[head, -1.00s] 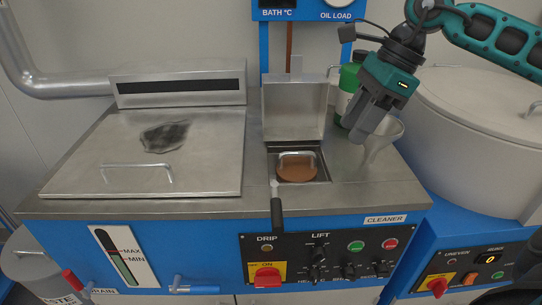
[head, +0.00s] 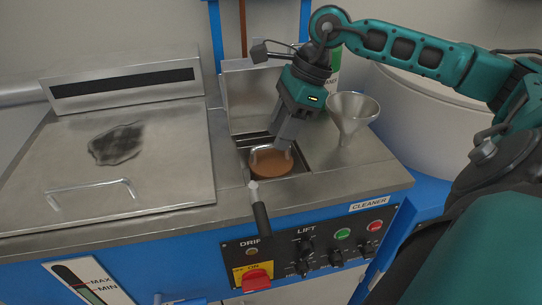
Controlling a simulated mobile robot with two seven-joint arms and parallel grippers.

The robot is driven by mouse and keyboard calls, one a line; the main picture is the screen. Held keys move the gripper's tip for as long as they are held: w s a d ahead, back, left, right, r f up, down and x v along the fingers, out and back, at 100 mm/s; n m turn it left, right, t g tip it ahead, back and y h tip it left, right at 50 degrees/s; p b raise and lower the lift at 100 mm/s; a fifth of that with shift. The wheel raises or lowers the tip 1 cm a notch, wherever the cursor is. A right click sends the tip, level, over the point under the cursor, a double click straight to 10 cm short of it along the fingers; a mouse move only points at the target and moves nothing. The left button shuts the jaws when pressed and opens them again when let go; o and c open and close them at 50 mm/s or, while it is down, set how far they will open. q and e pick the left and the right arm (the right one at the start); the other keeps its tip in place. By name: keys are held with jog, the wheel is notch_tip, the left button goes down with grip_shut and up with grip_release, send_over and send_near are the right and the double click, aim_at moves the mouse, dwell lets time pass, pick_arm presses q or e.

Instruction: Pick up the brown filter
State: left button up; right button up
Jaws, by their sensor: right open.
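The brown filter (head: 270,165) is a round brown disc with a pale arched handle. It sits in a square recess in the steel worktop in the head view. My right gripper (head: 283,142) points down at the filter's handle from above and behind. Its fingers overlap the right part of the handle in the picture. I cannot tell whether they touch it. The gripper is open and holds nothing visible. My left gripper is not in view.
An open steel lid (head: 247,95) stands upright behind the recess. A steel funnel (head: 352,115) stands close to the right, with a green and white bottle (head: 334,68) behind it. A black-handled lever (head: 260,215) rises in front. A large lid (head: 110,160) with a handle covers the left side.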

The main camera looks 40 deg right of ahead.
aim_at(265, 161)
jog(key=x, duration=0.4)
jog(key=shift+w+f, duration=0.3)
jog(key=shift+w, duration=0.05)
grip_shut()
dwell(0.4)
